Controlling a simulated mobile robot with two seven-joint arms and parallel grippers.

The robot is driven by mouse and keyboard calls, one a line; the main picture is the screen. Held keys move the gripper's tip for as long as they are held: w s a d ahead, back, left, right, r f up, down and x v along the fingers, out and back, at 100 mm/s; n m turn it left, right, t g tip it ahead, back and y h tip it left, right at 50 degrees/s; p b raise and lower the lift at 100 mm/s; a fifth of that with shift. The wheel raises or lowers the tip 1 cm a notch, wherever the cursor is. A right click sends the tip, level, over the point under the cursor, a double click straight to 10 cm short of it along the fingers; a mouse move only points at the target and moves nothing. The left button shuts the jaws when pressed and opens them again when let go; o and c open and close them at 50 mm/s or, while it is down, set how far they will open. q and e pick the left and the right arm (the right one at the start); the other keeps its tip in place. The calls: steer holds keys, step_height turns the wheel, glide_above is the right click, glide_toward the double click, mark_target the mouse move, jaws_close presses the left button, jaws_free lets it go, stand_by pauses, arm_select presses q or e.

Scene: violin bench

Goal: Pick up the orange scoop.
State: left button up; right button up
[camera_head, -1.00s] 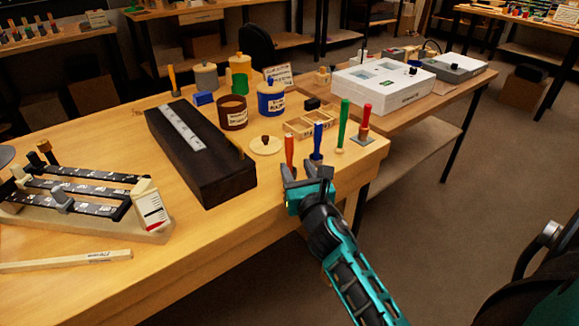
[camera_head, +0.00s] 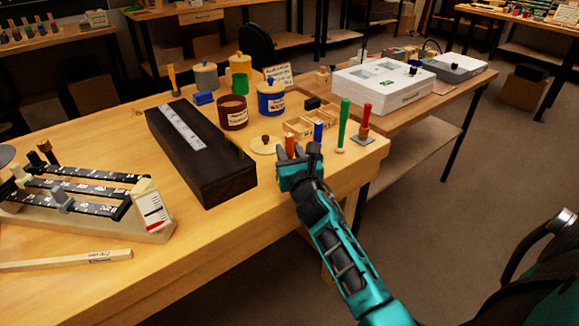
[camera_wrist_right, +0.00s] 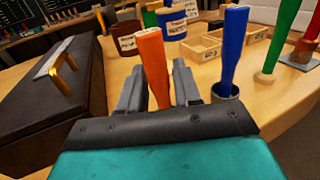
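The orange scoop (camera_head: 289,144) stands upright near the table's front edge. Only its orange handle shows; its lower end is hidden by my right gripper in the head view. In the right wrist view the orange handle (camera_wrist_right: 152,60) rises between the two fingers of my right gripper (camera_wrist_right: 158,88). The fingers are open, one on each side, with a visible gap at least on the right. My right gripper (camera_head: 298,160) also shows in the head view, low at the table edge. My left gripper is not in view.
A blue-handled tool (camera_wrist_right: 230,50) stands in a small cup just right of the gripper. A green-handled tool (camera_head: 343,125) and a red-handled one (camera_head: 365,122) stand farther right. A dark block (camera_head: 215,165) lies left, a wooden divided tray (camera_head: 298,128) behind.

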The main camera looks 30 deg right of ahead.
jaws_close()
